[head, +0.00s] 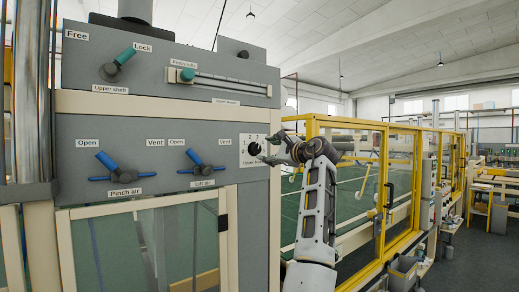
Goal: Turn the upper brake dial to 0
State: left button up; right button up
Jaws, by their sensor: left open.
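The brake dial (254,149) is a small black round knob on a white scale plate at the right edge of the grey panel. Digits such as 1, 2 and 3 show around its top, and a partly covered label sits below it. The knob's pointer is too small to read. My left gripper (268,149) is open just right of the dial, its fingers pointing left towards it, one higher and one lower. I cannot tell whether they touch the knob. My right gripper is out of view.
Left of the dial are two blue valve handles, Lift air (203,166) and Pinch air (118,172). Above are a green-tipped Upper shaft lever (118,64) and a slider (187,75). A yellow-framed glass guard (372,175) stands behind my arm. Open floor (470,250) lies right.

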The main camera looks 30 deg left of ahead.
aim_at(258, 149)
pick_arm(q)
jog(key=p+x, duration=0.1)
jog(key=x, duration=0.4)
jog(key=shift+a+r, duration=0.1)
jog(key=shift+w+a, duration=0.25)
jog(key=shift+a, duration=0.3)
jog(key=c, duration=1)
